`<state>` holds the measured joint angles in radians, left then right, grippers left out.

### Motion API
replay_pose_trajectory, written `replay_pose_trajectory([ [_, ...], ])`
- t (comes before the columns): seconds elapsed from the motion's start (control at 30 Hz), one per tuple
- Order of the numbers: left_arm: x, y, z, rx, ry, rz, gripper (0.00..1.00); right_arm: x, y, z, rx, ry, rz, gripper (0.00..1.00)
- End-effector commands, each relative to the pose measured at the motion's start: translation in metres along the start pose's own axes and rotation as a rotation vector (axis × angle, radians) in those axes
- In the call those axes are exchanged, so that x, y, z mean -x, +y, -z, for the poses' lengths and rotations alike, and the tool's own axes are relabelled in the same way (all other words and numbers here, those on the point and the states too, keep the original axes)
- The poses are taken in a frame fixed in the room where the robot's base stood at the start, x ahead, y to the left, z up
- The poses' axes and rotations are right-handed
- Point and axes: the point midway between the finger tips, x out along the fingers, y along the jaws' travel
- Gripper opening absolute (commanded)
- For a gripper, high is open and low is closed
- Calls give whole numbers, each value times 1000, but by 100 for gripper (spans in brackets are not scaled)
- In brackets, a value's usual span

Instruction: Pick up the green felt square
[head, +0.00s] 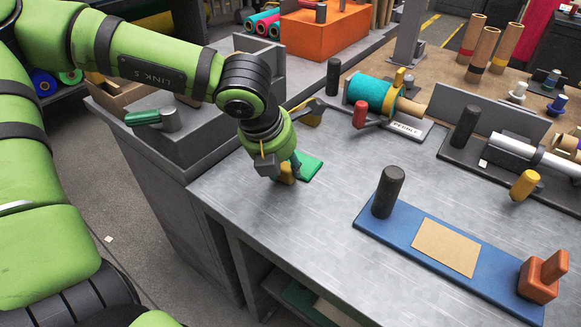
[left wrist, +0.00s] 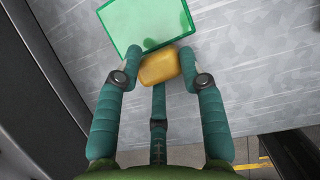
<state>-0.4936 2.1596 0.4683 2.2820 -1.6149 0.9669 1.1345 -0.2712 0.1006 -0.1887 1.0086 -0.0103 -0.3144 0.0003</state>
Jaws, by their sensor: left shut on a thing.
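The green felt square (head: 311,167) lies flat on the grey metal bench near its left edge. My left gripper (head: 283,168) points down at the square's near-left corner. In the left wrist view its teal fingers (left wrist: 160,65) are closed around a small yellow block (left wrist: 158,66), not around the felt. The block also shows low between the fingers in the head view (head: 287,173). The fingers hide part of it. My right gripper is not in view.
A blue board (head: 400,236) with a black post, a tan sheet and an orange block lies at the front right. Behind stand a teal felt roll (head: 369,92) on a holder and a grey roller fixture (head: 520,155). The bench's middle is clear.

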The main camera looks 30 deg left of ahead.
Motion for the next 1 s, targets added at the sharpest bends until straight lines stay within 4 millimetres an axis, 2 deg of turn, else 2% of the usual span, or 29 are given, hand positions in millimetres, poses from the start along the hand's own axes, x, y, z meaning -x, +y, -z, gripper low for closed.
replay_pose_trajectory([
  [0.27,5,1,-2,0,2,-3,7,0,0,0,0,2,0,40],
  [0.7,79,1,-33,1,-1,-4,7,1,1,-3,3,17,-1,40],
  [0.83,89,1,-37,1,1,-3,7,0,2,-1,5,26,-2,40],
  [1.0,92,0,-38,1,3,-2,7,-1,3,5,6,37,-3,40],
])
